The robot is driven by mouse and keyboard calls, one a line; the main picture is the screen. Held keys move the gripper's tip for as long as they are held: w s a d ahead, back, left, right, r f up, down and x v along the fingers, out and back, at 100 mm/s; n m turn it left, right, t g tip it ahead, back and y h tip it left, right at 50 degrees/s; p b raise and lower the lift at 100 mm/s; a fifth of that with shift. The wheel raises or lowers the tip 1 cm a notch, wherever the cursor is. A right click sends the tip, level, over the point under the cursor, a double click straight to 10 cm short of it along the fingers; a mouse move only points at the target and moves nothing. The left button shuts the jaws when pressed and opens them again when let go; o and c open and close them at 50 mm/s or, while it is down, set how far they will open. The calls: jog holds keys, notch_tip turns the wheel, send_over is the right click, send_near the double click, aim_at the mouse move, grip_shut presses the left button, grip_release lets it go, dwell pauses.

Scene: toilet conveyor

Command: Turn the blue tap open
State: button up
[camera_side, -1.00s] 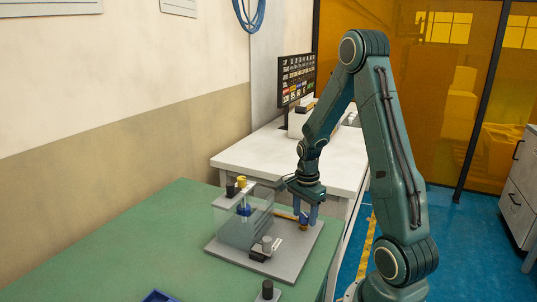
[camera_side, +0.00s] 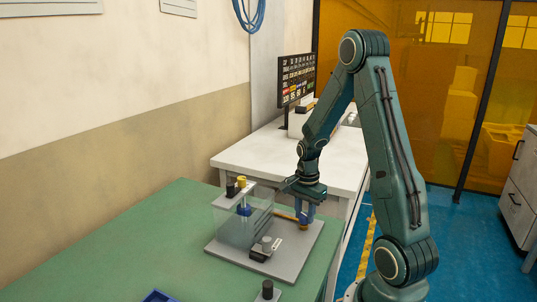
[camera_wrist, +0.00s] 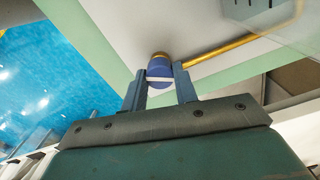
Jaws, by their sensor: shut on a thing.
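The blue tap (camera_wrist: 159,73) shows in the wrist view as a round blue knob with a white bar across it. It sits on a brass base (camera_wrist: 160,55) at the end of a brass pipe (camera_wrist: 225,45). My gripper (camera_side: 305,215) points down over the tap at the right side of the grey base plate (camera_side: 290,262). In the wrist view my gripper (camera_wrist: 162,70) has one finger on each side of the blue knob and is shut on it. In the side view the fingers mostly hide the knob.
A clear tank (camera_side: 238,228) stands on the plate left of my gripper, with a black knob (camera_side: 230,190) and a yellow knob (camera_side: 241,182) on top. A small black block with a grey knob (camera_side: 264,245) is in front. The green table (camera_side: 130,245) is mostly clear.

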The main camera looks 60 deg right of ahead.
aim_at(305, 215)
jog(key=n, duration=0.5)
jog(key=shift+n, duration=0.4)
jog(key=o, duration=1)
jog(key=shift+r, duration=0.1)
notch_tip(305, 215, up, 14)
jog(key=shift+f, duration=0.15)
dwell(0.3)
jog(key=shift+a, duration=0.1)
